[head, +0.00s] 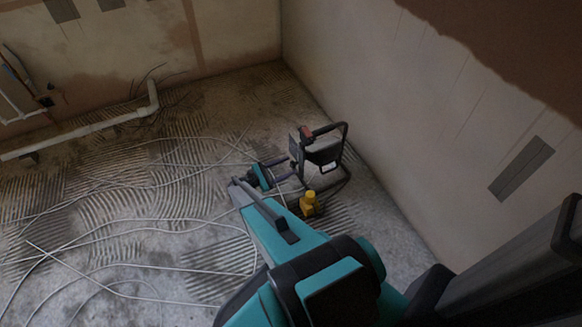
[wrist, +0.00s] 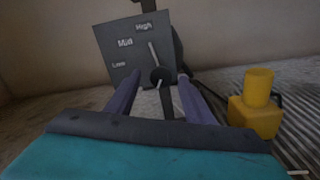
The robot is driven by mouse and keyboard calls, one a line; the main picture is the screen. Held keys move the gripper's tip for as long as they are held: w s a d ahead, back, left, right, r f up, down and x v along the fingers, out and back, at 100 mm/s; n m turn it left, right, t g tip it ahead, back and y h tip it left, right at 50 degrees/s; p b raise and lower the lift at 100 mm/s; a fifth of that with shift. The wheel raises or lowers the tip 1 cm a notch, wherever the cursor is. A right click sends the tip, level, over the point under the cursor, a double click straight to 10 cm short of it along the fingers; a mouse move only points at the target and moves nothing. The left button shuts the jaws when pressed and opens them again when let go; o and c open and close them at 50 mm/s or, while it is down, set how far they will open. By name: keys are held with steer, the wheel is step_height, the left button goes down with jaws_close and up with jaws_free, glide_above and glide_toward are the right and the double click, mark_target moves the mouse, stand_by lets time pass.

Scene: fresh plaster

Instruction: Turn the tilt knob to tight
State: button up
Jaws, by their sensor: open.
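In the wrist view a grey panel (wrist: 122,62) reads Low, Mid and High and bears a pale line. A small round black knob (wrist: 161,75) with a pale mark sits at its lower edge. No word "tight" is readable, so I cannot tell whether this is the tilt knob. My gripper (wrist: 158,82) is open, one finger either side of the knob's lower area; contact cannot be made out. In the head view my gripper (head: 281,168) reaches the left side of a black-framed lamp-like device (head: 343,150), and the knob cannot be made out.
A yellow block-like object (head: 309,204) stands close to my arm; it also shows right of my gripper in the wrist view (wrist: 256,112). White cables (head: 120,222) snake over the ridged floor. A wall rises behind the device, and a pale pipe (head: 95,127) lies at left.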

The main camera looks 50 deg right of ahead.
mark_target(295, 164)
steer(key=shift+x, duration=1.45)
steer(key=shift+c, duration=0.2)
steer(key=c, duration=1)
